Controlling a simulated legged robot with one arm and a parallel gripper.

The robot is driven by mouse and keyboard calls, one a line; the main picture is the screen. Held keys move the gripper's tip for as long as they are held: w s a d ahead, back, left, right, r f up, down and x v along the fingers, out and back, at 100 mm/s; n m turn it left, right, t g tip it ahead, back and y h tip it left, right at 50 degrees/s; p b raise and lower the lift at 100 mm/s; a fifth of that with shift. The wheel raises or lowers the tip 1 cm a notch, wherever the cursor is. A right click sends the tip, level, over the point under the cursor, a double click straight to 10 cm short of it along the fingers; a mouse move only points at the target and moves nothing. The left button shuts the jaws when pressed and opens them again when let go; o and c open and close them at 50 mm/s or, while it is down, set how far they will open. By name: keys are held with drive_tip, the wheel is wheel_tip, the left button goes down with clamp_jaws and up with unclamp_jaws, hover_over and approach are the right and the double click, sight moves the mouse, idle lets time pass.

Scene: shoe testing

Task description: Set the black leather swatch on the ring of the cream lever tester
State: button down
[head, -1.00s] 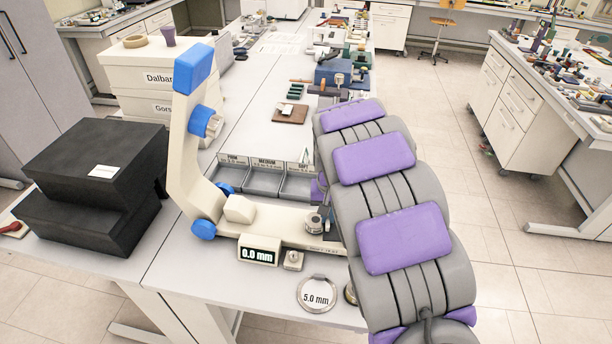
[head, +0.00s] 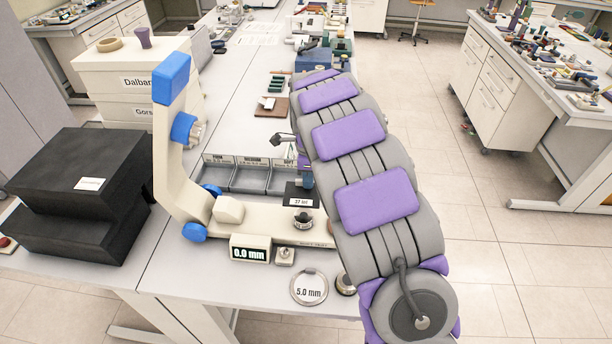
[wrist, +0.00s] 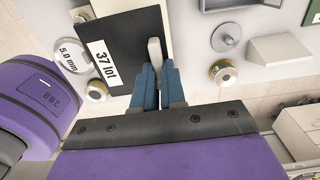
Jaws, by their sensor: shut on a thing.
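The cream lever tester (head: 172,165) stands on the table with its blue-tipped lever raised and its display at 0.0 mm. Its small round ring (head: 303,220) is on the right part of the base. The arm hides most of my gripper in the head view.
A 5.0 mm disc (head: 309,287) lies at the table's front edge with a brass piece (wrist: 97,90) beside it. Grey sorting trays (head: 250,178) stand behind the tester. Black foam blocks (head: 85,185) are at left. A silver disc (wrist: 227,37) and another brass piece (wrist: 222,72) lie right.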

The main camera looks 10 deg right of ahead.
sight(310, 191)
drive_tip(key=shift+d, duration=1)
drive_tip(key=shift+a+r+p, duration=0.1)
drive_tip(key=shift+a+p, duration=0.35)
drive_tip(key=shift+a, duration=0.75)
drive_tip(key=shift+a+f, duration=0.1)
drive_tip(key=shift+f, duration=0.15)
drive_tip(key=d+f, duration=0.2)
drive_tip(key=f, duration=0.1)
drive_tip(key=shift+d+f, duration=0.1)
drive_tip(key=shift+f, duration=0.25)
drive_tip(key=shift+a+f, duration=0.4)
drive_tip(key=shift+f, duration=0.25)
drive_tip(key=shift+a+f, duration=0.25)
drive_tip(key=shift+a, duration=0.25)
drive_tip(key=shift+d, duration=0.75)
drive_tip(key=shift+a, duration=0.95)
drive_tip(key=shift+d, duration=0.45)
drive_tip(key=shift+a+p, duration=0.15)
drive_tip(key=shift+p, duration=0.15)
drive_tip(key=shift+d, duration=0.25)
